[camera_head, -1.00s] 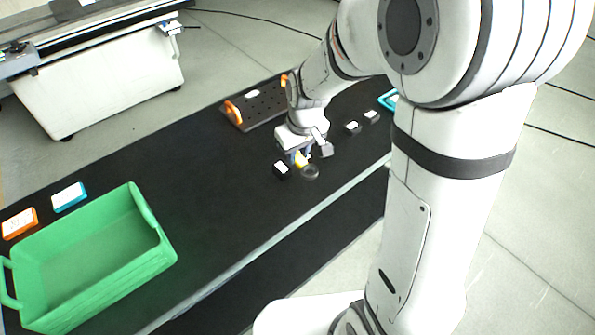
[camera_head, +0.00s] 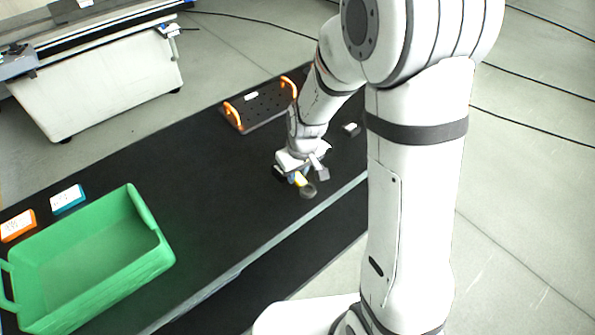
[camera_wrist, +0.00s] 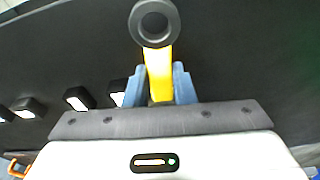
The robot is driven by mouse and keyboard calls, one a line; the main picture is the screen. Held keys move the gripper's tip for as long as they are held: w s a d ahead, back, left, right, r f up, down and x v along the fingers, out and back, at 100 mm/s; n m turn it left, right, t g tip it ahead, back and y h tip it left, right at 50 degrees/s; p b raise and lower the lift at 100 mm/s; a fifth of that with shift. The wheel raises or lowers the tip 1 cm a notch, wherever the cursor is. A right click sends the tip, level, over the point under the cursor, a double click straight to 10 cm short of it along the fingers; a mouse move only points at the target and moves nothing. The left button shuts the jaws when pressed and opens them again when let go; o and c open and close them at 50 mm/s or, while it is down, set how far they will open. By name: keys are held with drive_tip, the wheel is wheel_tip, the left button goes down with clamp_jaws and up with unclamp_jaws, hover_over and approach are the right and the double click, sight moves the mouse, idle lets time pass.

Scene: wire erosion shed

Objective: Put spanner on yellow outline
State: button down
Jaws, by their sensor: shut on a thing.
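The spanner (camera_wrist: 158,70) has a yellow handle and a round grey ring end. My gripper (camera_wrist: 158,88) is shut on its handle between two blue fingers, with the ring pointing away from the wrist. In the head view my gripper (camera_head: 299,177) is over the black table's front part, with the spanner's grey ring (camera_head: 308,191) below and to the right of it. I cannot tell how high the spanner is above the table. No yellow outline can be made out in either view.
The black table (camera_head: 215,190) holds a green crate (camera_head: 152,262), an orange box (camera_head: 18,226), a blue box (camera_head: 67,199) and a dark perforated plate (camera_head: 262,105) with orange handles. Small black blocks (camera_wrist: 78,99) lie left in the wrist view. A small block (camera_head: 352,129) lies right of my arm.

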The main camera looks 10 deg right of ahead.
drive_tip(key=shift+f, duration=0.2)
drive_tip(key=c, duration=1.2)
unclamp_jaws()
drive_tip(key=shift+r, duration=0.15)
